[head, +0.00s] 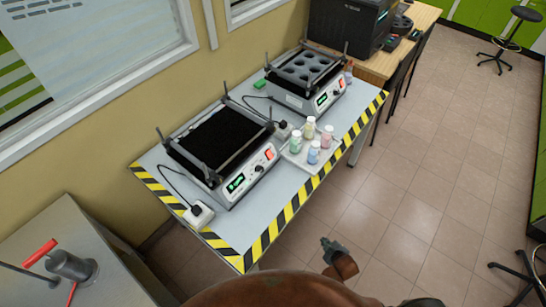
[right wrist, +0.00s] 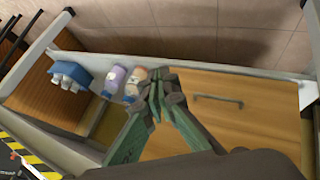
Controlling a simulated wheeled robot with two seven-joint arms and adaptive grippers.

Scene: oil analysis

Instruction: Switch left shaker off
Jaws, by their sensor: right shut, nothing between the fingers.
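The left shaker (head: 200,190) stands on the table with the striped edge, its black platform (head: 220,140) empty between corner posts. Its front panel has a lit green display (head: 236,183), a knob and a red switch (head: 269,153). The right shaker (head: 297,100) stands behind it and has a platform with round holes, a lit display and a red switch. My right gripper (head: 327,247) is over the floor in front of the table, clear of both shakers. In the right wrist view its fingers (right wrist: 156,95) are together and empty. My left gripper is not in view.
A tray (head: 296,158) with several capped bottles sits beside the left shaker, near the striped edge (head: 290,208). A white plug (head: 199,214) lies at the near left corner. The right wrist view shows a wooden drawer (right wrist: 235,115), bottles (right wrist: 117,78) and a blue rack (right wrist: 68,68).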

